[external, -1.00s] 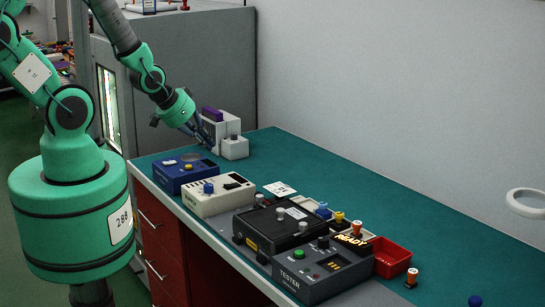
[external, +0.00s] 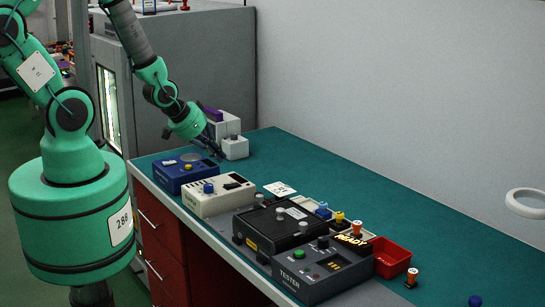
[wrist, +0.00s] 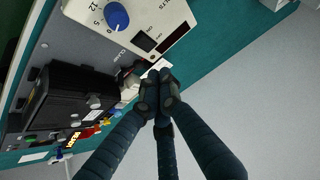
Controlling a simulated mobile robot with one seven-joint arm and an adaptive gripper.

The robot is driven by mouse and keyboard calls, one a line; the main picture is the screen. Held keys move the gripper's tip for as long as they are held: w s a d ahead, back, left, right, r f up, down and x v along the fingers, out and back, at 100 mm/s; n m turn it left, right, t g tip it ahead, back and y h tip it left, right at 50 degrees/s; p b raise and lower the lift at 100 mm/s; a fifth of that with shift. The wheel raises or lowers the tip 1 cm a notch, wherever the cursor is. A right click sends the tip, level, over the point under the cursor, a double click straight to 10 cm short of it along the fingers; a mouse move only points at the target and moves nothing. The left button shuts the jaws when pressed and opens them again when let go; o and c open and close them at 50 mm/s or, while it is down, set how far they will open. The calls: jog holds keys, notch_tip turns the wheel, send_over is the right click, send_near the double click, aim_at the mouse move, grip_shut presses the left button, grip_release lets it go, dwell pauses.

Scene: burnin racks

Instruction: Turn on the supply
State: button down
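The supply is a cream box (external: 222,203) with a blue knob (external: 208,188) and a dark part on its top, between a blue unit and a black fixture. In the wrist view the supply (wrist: 150,12) shows its blue knob (wrist: 117,15) by dial numbers, a dark rectangle (wrist: 145,40) and a red-and-black part (wrist: 174,38). My gripper (external: 218,154) is above the back of the bench, behind the blue unit and apart from the supply. In the wrist view my gripper's fingers (wrist: 160,92) are together, with nothing seen between them.
The blue unit (external: 187,176) stands left of the supply. The black fixture (external: 273,229) and the tester (external: 323,271), lit READY, stand to the right. White blocks (external: 234,146) stand beside my gripper. A red tray (external: 388,257) lies beyond the tester. The bench's back strip is clear.

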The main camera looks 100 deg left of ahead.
send_near(236, 183)
jog(key=x, duration=0.3)
jog(key=shift+w+a+r, duration=0.15)
jog(key=shift+a, duration=0.2)
jog(key=shift+d+f, duration=0.1)
jog(key=shift+f, duration=0.8)
jog(key=shift+b, duration=0.3)
jog(key=shift+s+d+f+b, duration=0.1)
jog(key=shift+s+f+b, duration=0.15)
jog(key=shift+f+b, duration=0.5)
jog(key=shift+r, duration=0.3)
jog(key=shift+w+r, duration=0.1)
jog(key=shift+w, duration=0.05)
jog(key=shift+w+a+r, duration=0.3)
jog(key=shift+w+a, duration=0.1)
jog(key=shift+a, duration=0.1)
